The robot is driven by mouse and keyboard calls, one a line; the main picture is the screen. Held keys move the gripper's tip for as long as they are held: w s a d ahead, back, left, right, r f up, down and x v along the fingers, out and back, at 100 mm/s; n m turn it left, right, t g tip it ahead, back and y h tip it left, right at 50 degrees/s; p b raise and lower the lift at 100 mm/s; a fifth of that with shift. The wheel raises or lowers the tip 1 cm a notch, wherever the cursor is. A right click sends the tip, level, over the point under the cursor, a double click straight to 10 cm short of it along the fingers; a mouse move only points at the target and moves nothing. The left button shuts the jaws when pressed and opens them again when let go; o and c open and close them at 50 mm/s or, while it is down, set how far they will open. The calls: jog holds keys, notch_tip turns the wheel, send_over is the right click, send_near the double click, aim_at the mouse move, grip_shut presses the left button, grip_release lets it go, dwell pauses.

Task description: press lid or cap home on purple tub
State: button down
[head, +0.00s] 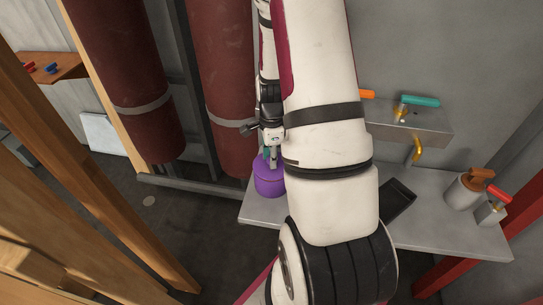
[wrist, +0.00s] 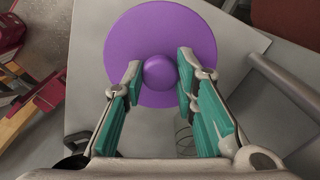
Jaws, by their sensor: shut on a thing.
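The purple tub (head: 269,185) stands at the left end of the grey shelf in the head view. Its round purple lid (wrist: 205,45) fills the top middle of the wrist view, with a ball-shaped knob (wrist: 161,72) at its centre. My gripper (wrist: 158,72) is shut on the lid's knob, with one teal-padded finger on each side. In the head view my gripper (head: 271,158) is directly above the tub, partly hidden by my arm. The lid looks to be on or very near the tub's top; its seam and the tub's walls are hidden from the wrist.
A dark tray (head: 398,200) lies on the grey shelf (head: 440,225) right of my arm. A canister with an orange handle (head: 466,190) stands farther right. Dark red cylinders (head: 222,80) stand close behind the tub. Wooden posts (head: 110,190) are at the left.

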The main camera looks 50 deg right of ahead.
jog(key=shift+f, duration=0.1)
dwell(0.8)
jog(key=c, duration=1.2)
grip_release()
jog(key=shift+o, duration=0.5)
jog(key=o, duration=0.4)
jog(key=shift+w+d+r+p, duration=0.1)
jog(key=shift+r+p, duration=0.5)
jog(key=shift+r, duration=1.2)
jog(key=shift+d+r+p, duration=0.1)
jog(key=shift+r+p, duration=0.5)
jog(key=shift+r, duration=1.2)
